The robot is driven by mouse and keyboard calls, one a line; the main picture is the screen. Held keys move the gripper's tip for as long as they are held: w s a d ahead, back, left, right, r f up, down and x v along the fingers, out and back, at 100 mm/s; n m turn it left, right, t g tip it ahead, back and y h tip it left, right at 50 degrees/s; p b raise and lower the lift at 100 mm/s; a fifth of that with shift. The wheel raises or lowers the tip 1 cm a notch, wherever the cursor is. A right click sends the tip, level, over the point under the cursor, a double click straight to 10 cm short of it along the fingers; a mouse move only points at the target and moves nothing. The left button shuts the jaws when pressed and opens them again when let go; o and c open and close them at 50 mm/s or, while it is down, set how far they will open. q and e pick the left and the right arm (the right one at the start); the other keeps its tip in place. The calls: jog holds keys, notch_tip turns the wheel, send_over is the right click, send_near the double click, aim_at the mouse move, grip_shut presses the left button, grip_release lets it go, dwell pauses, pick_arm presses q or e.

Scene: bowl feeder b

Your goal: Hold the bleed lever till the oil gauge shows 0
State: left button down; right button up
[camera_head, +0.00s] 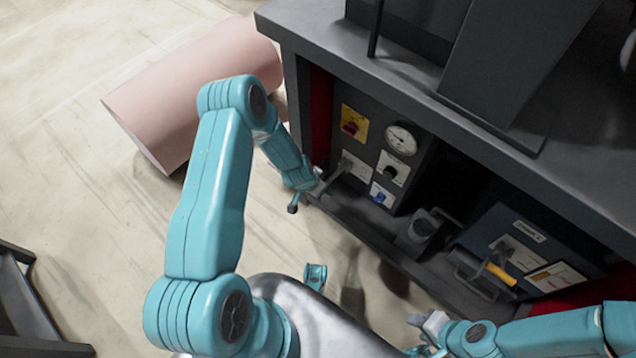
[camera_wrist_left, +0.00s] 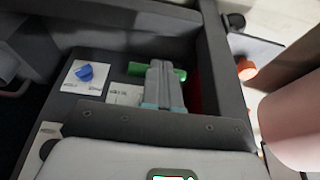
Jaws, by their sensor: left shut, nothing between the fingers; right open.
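The round oil gauge (camera_head: 401,139) is on the dark control panel in the head view. Its needle is too small to read. A green lever (camera_wrist_left: 135,69) shows in the left wrist view, partly covered by my left gripper (camera_wrist_left: 165,72). That gripper is shut with its fingertips across the lever; whether they touch it I cannot tell. My right gripper (camera_head: 430,326) is open at the lower edge, away from the panel.
A red switch on a yellow plate (camera_head: 354,124), a black knob (camera_head: 391,172) and a blue knob (camera_head: 380,197) are near the gauge. A blue box with a yellow handle (camera_head: 501,274) stands right. A pink cylinder (camera_head: 180,95) lies left. The cabinet's top (camera_head: 400,85) overhangs the panel.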

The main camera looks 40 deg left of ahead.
pick_arm(q)
jog(key=f+b, duration=0.1)
jog(key=f, duration=0.2)
jog(key=shift+s+f, duration=0.2)
dwell(1.2)
jog(key=w+p+v, duration=0.1)
jog(key=p+v, duration=0.2)
jog(key=v, duration=0.3)
jog(key=w+r+p+v, duration=0.1)
jog(key=p+v, duration=0.2)
jog(key=v, duration=0.3)
jog(key=shift+r, duration=0.4)
jog(key=shift+w+d, duration=0.1)
jog(key=shift+w, duration=0.05)
